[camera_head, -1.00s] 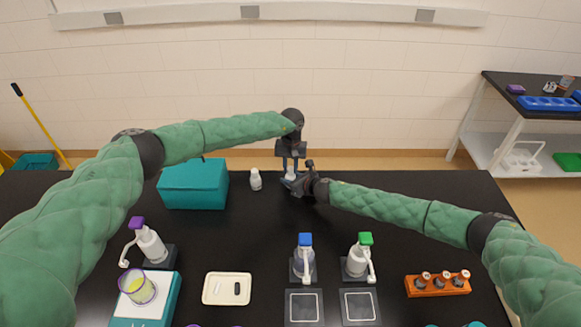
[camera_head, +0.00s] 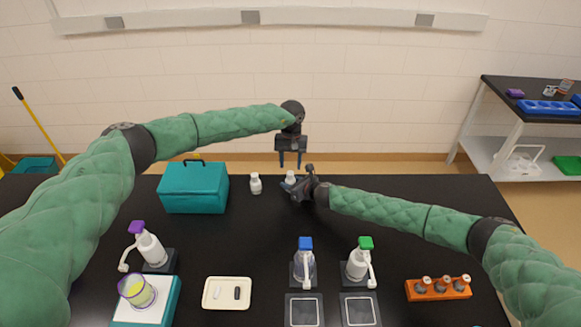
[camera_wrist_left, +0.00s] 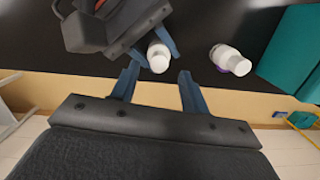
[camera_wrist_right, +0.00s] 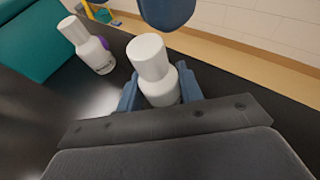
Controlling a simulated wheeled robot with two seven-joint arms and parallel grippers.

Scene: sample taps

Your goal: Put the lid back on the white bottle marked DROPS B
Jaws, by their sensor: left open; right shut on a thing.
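A white bottle (camera_head: 290,177) stands upright at the back middle of the black table, with my right gripper (camera_head: 288,186) shut around its body. In the right wrist view this bottle (camera_wrist_right: 163,88) has a wide white lid (camera_wrist_right: 147,56) on top. My left gripper (camera_head: 290,161) is open and empty above it, fingers pointing down; its fingers are apart from the lid in the left wrist view. A second white bottle (camera_head: 256,184), also capped, stands just to the left. Its marking is too small to read, and no label shows on the held bottle.
A teal box (camera_head: 195,188) stands left of the bottles. Pump bottles (camera_head: 305,265), a cream tray (camera_head: 227,292), an orange vial rack (camera_head: 438,288) and a cup of yellow liquid (camera_head: 138,290) are nearer the front. The middle of the table is clear.

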